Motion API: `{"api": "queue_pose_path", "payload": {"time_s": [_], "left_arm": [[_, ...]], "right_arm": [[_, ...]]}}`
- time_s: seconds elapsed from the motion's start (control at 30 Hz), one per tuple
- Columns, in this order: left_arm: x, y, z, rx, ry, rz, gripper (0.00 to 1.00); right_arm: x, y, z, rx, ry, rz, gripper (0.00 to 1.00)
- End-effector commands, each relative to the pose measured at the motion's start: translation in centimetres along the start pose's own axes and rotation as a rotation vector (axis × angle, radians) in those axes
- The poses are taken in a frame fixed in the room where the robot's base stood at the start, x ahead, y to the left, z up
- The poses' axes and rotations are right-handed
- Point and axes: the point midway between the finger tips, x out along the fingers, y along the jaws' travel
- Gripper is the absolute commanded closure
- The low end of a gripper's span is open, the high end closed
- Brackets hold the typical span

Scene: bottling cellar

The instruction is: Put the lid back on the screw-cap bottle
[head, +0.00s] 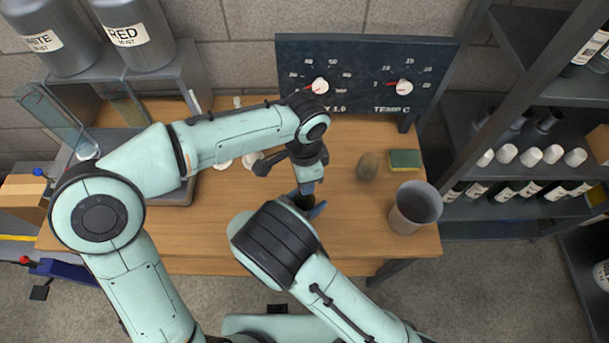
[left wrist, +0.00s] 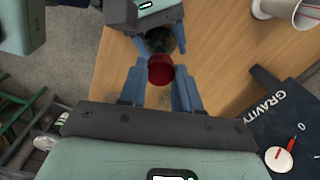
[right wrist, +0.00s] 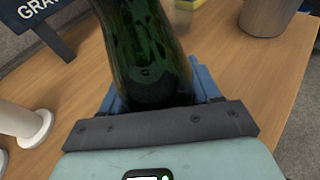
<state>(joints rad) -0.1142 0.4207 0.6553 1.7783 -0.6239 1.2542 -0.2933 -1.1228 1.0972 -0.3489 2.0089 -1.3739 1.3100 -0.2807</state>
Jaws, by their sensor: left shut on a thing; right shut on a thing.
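The screw-cap bottle is dark green glass; it fills the top middle of the right wrist view (right wrist: 145,45) and is mostly hidden by my arms in the head view. My right gripper (head: 312,209) is shut on the bottle above the wooden bench; its blue fingers flank the glass in the right wrist view. The lid (left wrist: 161,70) is a red cap between the blue fingers of my left gripper (left wrist: 159,88), which is shut on it. The dark bottle shows right behind the lid in the left wrist view. I cannot tell whether lid and bottle touch.
A grey bucket (head: 415,207), a green and yellow sponge (head: 405,160) and a brownish oval object (head: 368,167) stand on the bench's right part. A dark dial panel (head: 365,75) rises at the back. Bottle shelves (head: 520,165) are at right. The bench front is bare.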

Motion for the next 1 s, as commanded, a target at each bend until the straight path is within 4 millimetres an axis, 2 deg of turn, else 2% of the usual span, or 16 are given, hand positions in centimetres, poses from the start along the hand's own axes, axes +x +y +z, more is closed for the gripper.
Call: {"api": "queue_pose_path", "payload": {"time_s": [0.1, 0.13, 0.2, 0.57, 0.67, 1.0], "left_arm": [[0.0, -0.1, 0.0, -0.005, 0.000, -0.001, 1.00], [0.0, -0.1, 0.0, -0.006, 0.000, -0.001, 0.58], [0.0, -0.1, 0.0, -0.006, 0.000, -0.001, 0.38], [-0.5, -0.1, 0.0, -0.008, 0.001, -0.002, 0.38], [-1.7, -0.1, -0.1, -0.009, 0.002, -0.003, 0.38], [-8.8, -0.1, -0.1, -0.008, 0.004, -0.003, 0.38]], "right_arm": [[0.0, 0.0, 0.1, 0.001, -0.002, 0.000, 1.00], [0.0, 0.0, 0.1, 0.001, -0.002, -0.001, 1.00], [0.0, 0.0, 0.1, 0.001, -0.002, 0.000, 1.00], [0.0, 0.0, 0.1, 0.001, -0.002, 0.000, 1.00], [0.0, 0.0, 0.1, 0.001, -0.002, 0.000, 1.00], [0.0, 0.0, 0.1, 0.001, -0.002, 0.000, 1.00]]}}
